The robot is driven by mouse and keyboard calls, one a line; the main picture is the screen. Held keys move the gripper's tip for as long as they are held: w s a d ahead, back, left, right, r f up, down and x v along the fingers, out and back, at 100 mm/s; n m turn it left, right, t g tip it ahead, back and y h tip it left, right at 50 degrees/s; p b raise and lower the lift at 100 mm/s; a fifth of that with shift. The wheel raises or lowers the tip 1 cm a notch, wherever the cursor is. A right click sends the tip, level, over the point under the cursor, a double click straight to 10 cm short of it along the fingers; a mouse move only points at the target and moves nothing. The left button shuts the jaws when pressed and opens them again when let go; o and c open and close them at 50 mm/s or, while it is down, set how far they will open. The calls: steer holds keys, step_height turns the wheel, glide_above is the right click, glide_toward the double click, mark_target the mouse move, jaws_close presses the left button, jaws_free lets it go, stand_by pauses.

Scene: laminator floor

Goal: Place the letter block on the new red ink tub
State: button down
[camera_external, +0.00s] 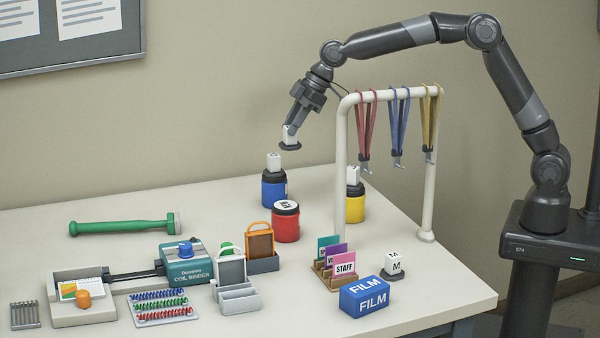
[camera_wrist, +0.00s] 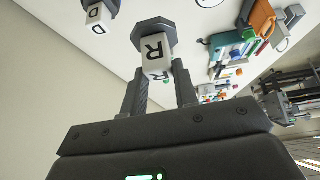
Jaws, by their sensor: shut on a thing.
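My gripper (camera_external: 293,124) is shut on a white letter block (camera_external: 290,134) with a dark base, held in the air above the back of the table. In the wrist view the block (camera_wrist: 156,55) shows an R between the fingers (camera_wrist: 158,80), with its dark hexagonal base (camera_wrist: 153,30) at the far end. The red ink tub (camera_external: 286,225) stands below, slightly to the left in the external view. It has a dark rim and a pale marked top, with no block on it. The block is clear of every tub.
A blue tub (camera_external: 274,190) and a yellow tub (camera_external: 355,208) each carry a white block. A white rack (camera_external: 341,160) with hanging lanyards stands right of my gripper. A coil binder (camera_external: 190,268) is at front left.

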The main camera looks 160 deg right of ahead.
steer(key=a, duration=0.3)
glide_above(288, 204)
steer(key=shift+f, duration=5.25)
steer(key=shift+f, duration=0.1)
steer(key=c, duration=1.1)
jaws_free()
steer(key=shift+s+a+r, duration=0.1)
steer(key=shift+a+r, duration=0.05)
steer(key=shift+r, duration=0.2)
steer(key=v, duration=1.1)
steer(key=shift+s+r, duration=0.15)
